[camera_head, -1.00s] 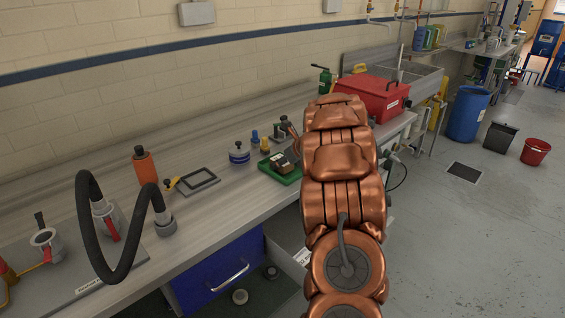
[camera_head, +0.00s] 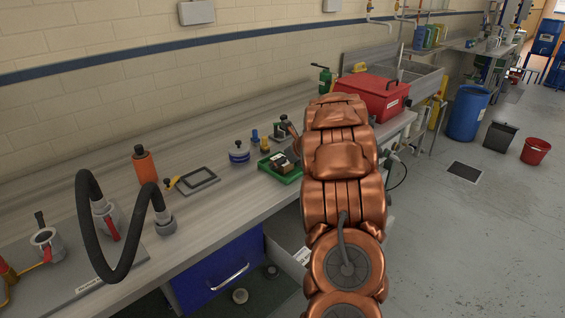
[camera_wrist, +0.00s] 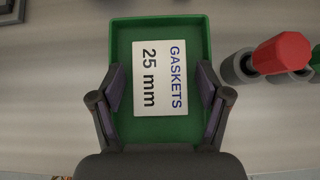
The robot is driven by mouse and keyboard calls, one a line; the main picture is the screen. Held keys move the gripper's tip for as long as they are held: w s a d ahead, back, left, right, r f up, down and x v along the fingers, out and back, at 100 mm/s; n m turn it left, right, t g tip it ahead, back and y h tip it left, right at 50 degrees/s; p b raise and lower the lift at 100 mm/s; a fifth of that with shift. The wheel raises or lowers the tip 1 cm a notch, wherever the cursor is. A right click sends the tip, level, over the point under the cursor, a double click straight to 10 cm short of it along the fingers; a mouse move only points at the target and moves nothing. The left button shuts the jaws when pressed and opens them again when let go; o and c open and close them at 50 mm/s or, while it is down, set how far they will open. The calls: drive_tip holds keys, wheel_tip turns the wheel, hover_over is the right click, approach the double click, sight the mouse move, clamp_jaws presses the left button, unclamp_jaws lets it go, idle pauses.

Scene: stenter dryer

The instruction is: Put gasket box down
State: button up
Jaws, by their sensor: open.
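The gasket box (camera_wrist: 160,78) has a white top labelled "GASKETS 25 mm". In the wrist view it is inside the green tray (camera_wrist: 160,129), near the middle, with tray floor showing around it. My gripper (camera_wrist: 162,88) is open, with one finger on each side of the box and a gap between each finger and the label's edge. In the head view the green tray (camera_head: 288,178) lies on the bench, left of my copper-coloured arm. The dark box (camera_head: 281,162) shows small in it, and the gripper is hard to make out there.
A red-topped fitting (camera_wrist: 280,54) stands just right of the tray in the wrist view. A red toolbox (camera_head: 375,96) is farther along the bench. A blue-banded round container (camera_head: 239,153) and a black frame (camera_head: 197,181) are to the left. Bare bench (camera_head: 215,220) lies in front.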

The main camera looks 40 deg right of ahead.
drive_tip(key=v, duration=1.2)
drive_tip(key=shift+r, duration=0.15)
drive_tip(key=shift+a, duration=0.1)
drive_tip(key=s+a+f+n+g+y, duration=0.1)
drive_tip(key=s+a+n+g+y, duration=0.15)
drive_tip(key=a+n, duration=0.95)
drive_tip(key=s+a+n+g+y, duration=0.1)
drive_tip(key=s+a+n+g, duration=0.25)
drive_tip(key=a, duration=1.55)
drive_tip(key=s+a+f+n+g+h, duration=0.1)
drive_tip(key=s+a+f+n+g, duration=0.1)
drive_tip(key=s+a+n, duration=0.4)
drive_tip(key=s+a+f+n+g+h, duration=0.2)
drive_tip(key=s+a+n, duration=0.4)
drive_tip(key=s+n, duration=0.8)
drive_tip(key=shift+s+a+n+g, duration=0.35)
drive_tip(key=shift+s+g, duration=0.05)
drive_tip(key=shift+s, duration=1.75)
